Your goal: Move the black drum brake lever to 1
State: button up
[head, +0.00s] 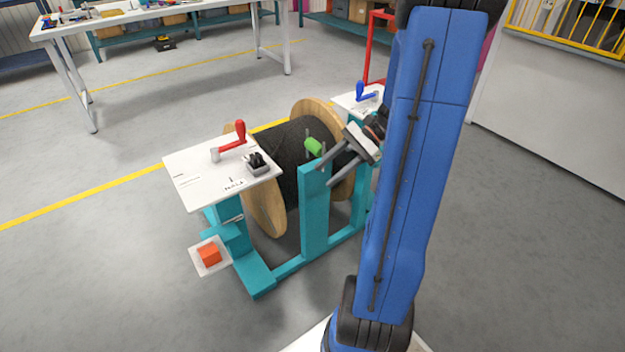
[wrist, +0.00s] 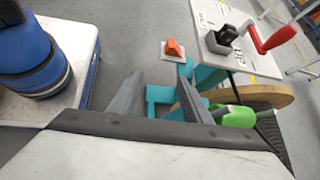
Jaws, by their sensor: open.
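The reel with black cable (head: 292,150) and wooden flanges sits in a teal stand (head: 315,215). On the stand's white panel (head: 195,180) a red lever (head: 238,138) has a grey pivot and an upright grip; it also shows in the wrist view (wrist: 270,38). Beside it is a small black lever or switch (head: 257,162) in a grey housing, seen top right in the wrist view (wrist: 226,36). Which is the brake lever, I cannot tell. The panel's small marks are not clearly legible. My gripper (head: 324,176) is open and empty, right of the panel, near the stand's post.
A green knob (head: 313,147) is at the reel's axle, close to my gripper. An orange-red block (head: 209,254) on a white plate sticks out low. A blue lever (head: 362,92) stands on another white panel behind. Open floor lies left and in front.

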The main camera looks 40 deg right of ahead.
jog(key=s+a+r+n+g+h, duration=0.1)
jog(key=s+a+r+n, duration=0.1)
jog(key=a+n, duration=0.1)
jog(key=s+a+r+n+g+h, duration=0.1)
jog(key=s+a+r+n+h, duration=0.1)
jog(key=a, duration=0.4)
jog(key=shift+n+h, duration=0.3)
jog(key=shift+n, duration=0.3)
jog(key=shift+r, duration=0.1)
